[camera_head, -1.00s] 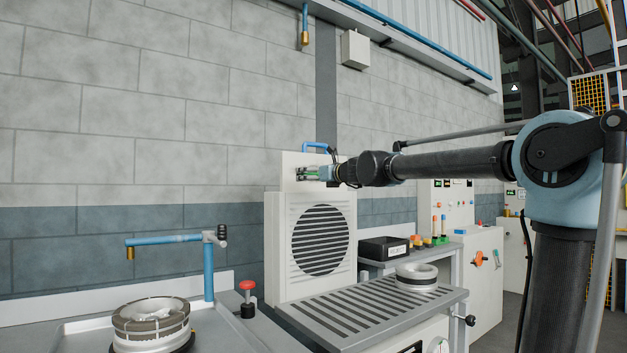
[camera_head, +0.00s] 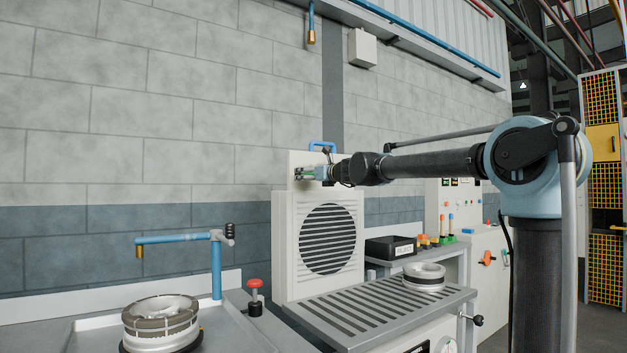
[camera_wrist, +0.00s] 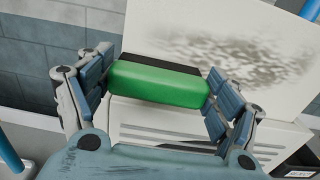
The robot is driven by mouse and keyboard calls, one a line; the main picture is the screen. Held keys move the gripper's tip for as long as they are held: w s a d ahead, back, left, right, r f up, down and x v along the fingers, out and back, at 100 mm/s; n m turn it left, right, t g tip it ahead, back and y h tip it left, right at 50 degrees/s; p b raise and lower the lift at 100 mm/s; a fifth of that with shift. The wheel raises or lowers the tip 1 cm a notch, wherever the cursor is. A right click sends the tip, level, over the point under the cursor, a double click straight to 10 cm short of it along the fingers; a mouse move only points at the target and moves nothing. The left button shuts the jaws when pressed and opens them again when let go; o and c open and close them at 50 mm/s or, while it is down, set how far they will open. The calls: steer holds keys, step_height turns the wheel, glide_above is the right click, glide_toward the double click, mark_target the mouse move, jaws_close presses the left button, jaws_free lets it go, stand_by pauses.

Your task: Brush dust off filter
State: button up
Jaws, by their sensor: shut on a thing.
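My gripper (camera_head: 300,174) is shut on a green-backed brush (camera_wrist: 160,85) with a dark strip along its far side. The fingers clasp it at both ends in the wrist view. The filter, a white panel (camera_wrist: 215,14) with a blue handle on top, stands upright in the grilled housing. Its face carries a dark, speckled dust patch (camera_wrist: 245,58) to the right of the brush. In the head view my gripper is in front of the filter's upper part (camera_head: 297,160). I cannot tell whether the brush touches it.
Below the housing's round grille (camera_head: 327,238) is a slatted bench (camera_head: 375,318) with a white ring part (camera_head: 424,272). A black box (camera_head: 390,248) stands behind. A blue pipe tap (camera_head: 216,270), a red button (camera_head: 254,284) and a wheel (camera_head: 160,320) are at lower left.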

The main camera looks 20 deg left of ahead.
steer(key=shift+x, duration=1.25)
stand_by(0.9)
steer(key=shift+w+d, duration=7.8)
steer(key=shift+w, duration=1.25)
steer(key=s+a, duration=0.9)
steer(key=s, duration=0.1)
steer(key=shift+s, duration=0.25)
